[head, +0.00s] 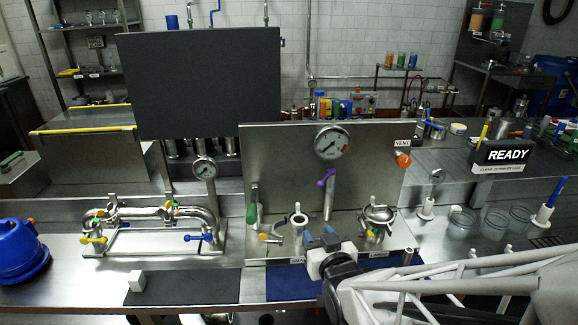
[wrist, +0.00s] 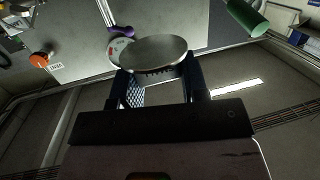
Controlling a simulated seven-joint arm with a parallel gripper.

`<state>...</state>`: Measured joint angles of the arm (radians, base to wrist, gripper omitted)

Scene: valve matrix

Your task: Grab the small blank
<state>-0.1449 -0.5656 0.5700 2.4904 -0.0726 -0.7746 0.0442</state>
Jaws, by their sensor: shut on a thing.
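The small blank (wrist: 152,49) is a round, flat grey metal disc in the wrist view. It sits between the tips of my gripper (wrist: 157,70), one dark blue finger at each side, and the jaws are shut on it. In the head view my gripper (head: 320,237) is low in front of the steel valve panel (head: 290,160), at the near edge of its base. I cannot make out the blank there; the gripper and its fingers hide it or it is too small to tell.
Fittings with a central pipe stub (head: 297,222) and a clamped round port (head: 378,215) stand close behind my gripper. A pipe assembly (head: 150,222) is at left. A white cube (head: 136,281) rests on a dark mat (head: 185,288). Clear beakers (head: 494,224) stand at right.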

